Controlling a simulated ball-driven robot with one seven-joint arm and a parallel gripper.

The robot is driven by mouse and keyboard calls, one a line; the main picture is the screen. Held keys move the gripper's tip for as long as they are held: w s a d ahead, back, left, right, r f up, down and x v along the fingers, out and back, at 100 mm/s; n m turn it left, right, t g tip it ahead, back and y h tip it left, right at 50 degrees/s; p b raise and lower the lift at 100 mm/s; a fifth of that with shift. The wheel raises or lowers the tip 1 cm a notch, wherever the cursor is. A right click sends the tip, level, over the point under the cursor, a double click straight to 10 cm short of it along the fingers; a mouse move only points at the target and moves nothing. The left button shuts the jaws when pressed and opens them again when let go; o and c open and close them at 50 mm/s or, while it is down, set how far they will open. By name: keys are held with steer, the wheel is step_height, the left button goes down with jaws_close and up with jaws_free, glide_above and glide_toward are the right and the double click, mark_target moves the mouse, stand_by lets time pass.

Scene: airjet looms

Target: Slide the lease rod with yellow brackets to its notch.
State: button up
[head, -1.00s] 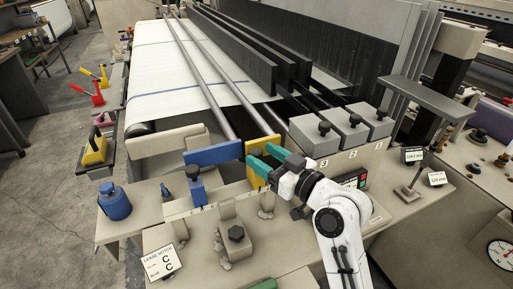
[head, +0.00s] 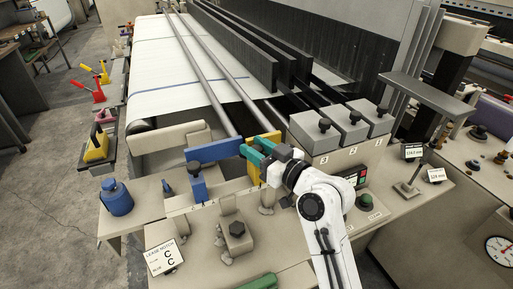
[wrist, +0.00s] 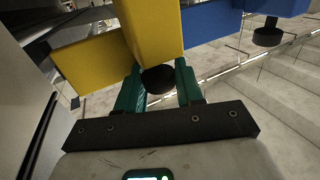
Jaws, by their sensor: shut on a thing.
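The lease rod with yellow brackets (head: 231,84) runs from the back of the loom toward me. Its near yellow bracket (head: 271,141) shows past my fingers and fills the top left of the wrist view (wrist: 150,28). My gripper (head: 254,153) has teal fingers, one on each side of a dark round knob (wrist: 158,79) under the yellow bracket; it is shut on this. A second rod (head: 198,65) runs to the left, with a blue bracket (head: 212,151). The blue bracket is close to the left of the yellow one. My fingers hide part of the yellow bracket.
A lease notch card (head: 164,256) marked C stands in front. Grey blocks with black knobs (head: 343,125) stand to the right, and a blue pot (head: 117,197) at the left.

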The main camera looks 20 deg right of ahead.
jaws_close()
steer(key=shift+a, duration=1.55)
steer(key=o, duration=0.7)
jaws_free()
steer(key=b+v, duration=0.2)
steer(key=v, duration=0.8)
steer(key=shift+s+d+f, duration=0.1)
steer(key=shift+s+d, duration=0.05)
steer(key=shift+s, duration=0.2)
